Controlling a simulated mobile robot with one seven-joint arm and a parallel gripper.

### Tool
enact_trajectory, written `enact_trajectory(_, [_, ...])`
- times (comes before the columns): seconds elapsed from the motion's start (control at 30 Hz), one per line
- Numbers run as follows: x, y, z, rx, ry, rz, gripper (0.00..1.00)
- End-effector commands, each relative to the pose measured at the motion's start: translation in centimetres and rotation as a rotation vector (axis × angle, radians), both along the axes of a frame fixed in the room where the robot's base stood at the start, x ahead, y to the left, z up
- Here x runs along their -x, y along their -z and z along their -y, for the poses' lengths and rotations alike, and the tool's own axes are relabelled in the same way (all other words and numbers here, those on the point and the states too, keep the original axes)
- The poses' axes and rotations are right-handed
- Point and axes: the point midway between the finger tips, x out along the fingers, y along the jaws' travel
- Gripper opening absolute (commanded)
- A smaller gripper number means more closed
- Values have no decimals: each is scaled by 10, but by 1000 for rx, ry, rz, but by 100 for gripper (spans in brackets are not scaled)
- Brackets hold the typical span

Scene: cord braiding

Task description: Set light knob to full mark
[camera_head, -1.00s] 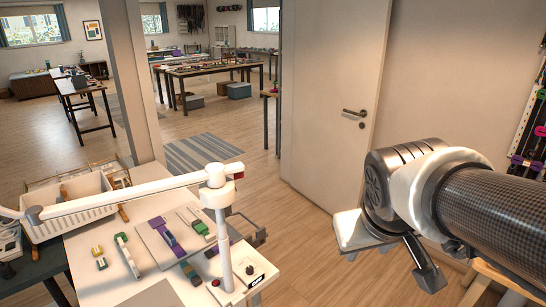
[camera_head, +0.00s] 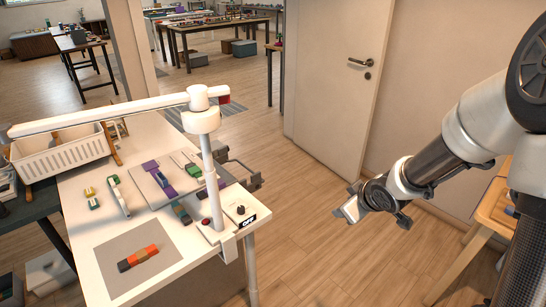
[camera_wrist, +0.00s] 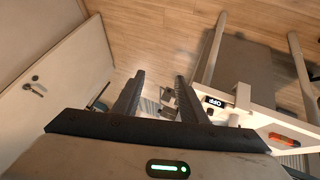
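The light knob (camera_head: 240,209) is a small dark dial on the white base at the foot of the lamp post (camera_head: 211,180), on the table's right corner. A black label (camera_head: 249,221) beside it seems to read OFF. A red button (camera_head: 205,222) sits left of the knob. My gripper (camera_head: 349,206) is right of the table, over the floor, apart from the knob. In the wrist view my gripper (camera_wrist: 160,77) has its two fingers apart with nothing between them. The label (camera_wrist: 217,102) shows upside down right of the fingers; the knob is unclear there.
The lamp arm (camera_head: 110,116) reaches left over the white table (camera_head: 90,240). An orange and dark braided piece (camera_head: 138,258) lies on a grey mat (camera_head: 120,245). A white basket (camera_head: 60,155) stands at the left. A door (camera_head: 335,80) is behind; a wooden stool (camera_head: 495,215) is at right.

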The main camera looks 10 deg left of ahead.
Motion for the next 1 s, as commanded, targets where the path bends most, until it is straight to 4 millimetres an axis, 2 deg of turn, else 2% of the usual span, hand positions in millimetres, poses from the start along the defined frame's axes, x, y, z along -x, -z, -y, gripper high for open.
enact_trajectory(0.03, [-5, 44, -18, -65, -63, 0, 39])
enact_trajectory(0.1, [-9, 78, -46, -164, -152, 25, 39])
enact_trajectory(0.2, [-9, 117, -88, -333, -262, 74, 39])
enact_trajectory(0.3, [-4, 139, -125, -520, -344, 142, 39])
enact_trajectory(0.43, [4, 146, -156, -737, -403, 242, 39])
enact_trajectory(0.6, [11, 139, -170, -906, -430, 336, 39])
enact_trajectory(0.83, [8, 134, -184, -947, -441, 362, 39])
enact_trajectory(1.0, [-7, 135, -211, -946, -441, 360, 39])
